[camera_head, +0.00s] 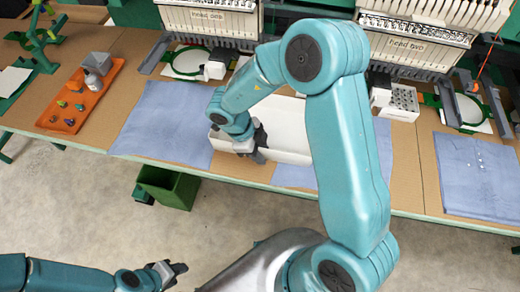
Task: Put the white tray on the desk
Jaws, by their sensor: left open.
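The white tray (287,128) is at the desk's front middle, over the brown desk top (405,170) and between blue cloths. I cannot tell whether its underside touches the desk. My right gripper (258,147) is at the tray's front left wall, and I cannot tell whether its jaws are closed on it. My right arm hides part of the tray's right side. My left gripper (176,270) is open and empty, low over the concrete floor, well away from the desk.
Blue cloths (165,118) lie left and right on the desk. An orange tray (88,100) with small coloured items and a grey container is at the left. Embroidery machines (215,22) line the back. A green bin (170,187) stands on the floor below the desk's front edge.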

